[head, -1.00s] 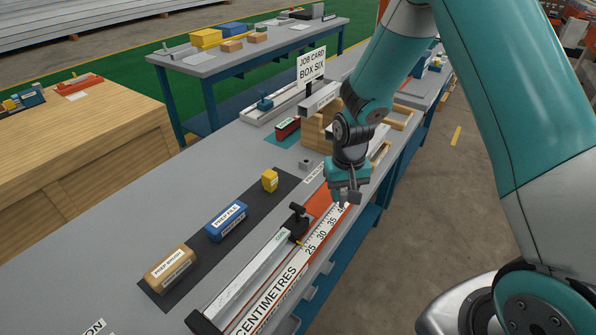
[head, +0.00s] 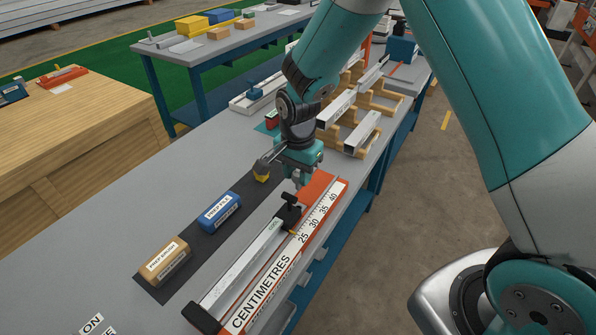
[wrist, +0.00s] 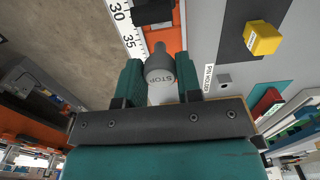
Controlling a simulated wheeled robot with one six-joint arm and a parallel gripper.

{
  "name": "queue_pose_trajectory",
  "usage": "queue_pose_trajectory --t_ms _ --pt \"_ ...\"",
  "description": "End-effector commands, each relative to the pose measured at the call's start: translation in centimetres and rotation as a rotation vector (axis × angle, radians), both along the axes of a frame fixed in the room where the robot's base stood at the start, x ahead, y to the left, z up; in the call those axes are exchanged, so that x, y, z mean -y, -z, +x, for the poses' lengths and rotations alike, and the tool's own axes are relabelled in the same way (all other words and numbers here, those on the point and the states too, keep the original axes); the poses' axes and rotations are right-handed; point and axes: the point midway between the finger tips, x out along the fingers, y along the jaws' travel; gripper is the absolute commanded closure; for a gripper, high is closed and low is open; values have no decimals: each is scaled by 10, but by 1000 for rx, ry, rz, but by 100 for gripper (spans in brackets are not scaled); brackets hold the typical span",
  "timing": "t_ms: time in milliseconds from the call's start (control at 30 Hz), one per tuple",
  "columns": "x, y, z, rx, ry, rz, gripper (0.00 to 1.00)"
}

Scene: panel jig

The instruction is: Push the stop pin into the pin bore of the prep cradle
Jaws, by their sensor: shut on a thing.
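The stop pin (wrist: 160,68), a grey cylinder marked STOP, is between the teal fingers of my gripper (wrist: 158,84) in the wrist view. In the head view my gripper (head: 302,184) is above the far part of the prep cradle (head: 318,187), by the black clamp (head: 288,212). The cradle has an orange base, a white centimetre scale and a light metal bar (head: 238,267). It also shows in the wrist view (wrist: 168,38), beyond the pin. The pin appears to be above it; its lower end and the pin bore cannot be made out.
A yellow block (wrist: 262,38), a blue prep file (head: 220,212) and a tan prep brush (head: 163,262) lie on a dark mat. Metal bars on wooden supports (head: 362,137) stand farther back.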

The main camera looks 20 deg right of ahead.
Motion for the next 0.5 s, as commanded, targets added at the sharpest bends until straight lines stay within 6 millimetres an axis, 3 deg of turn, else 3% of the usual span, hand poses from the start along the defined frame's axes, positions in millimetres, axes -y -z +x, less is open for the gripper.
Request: queue_pose_trajectory --t_ms 500 --pt "0 44 0 0 -1 0 100"
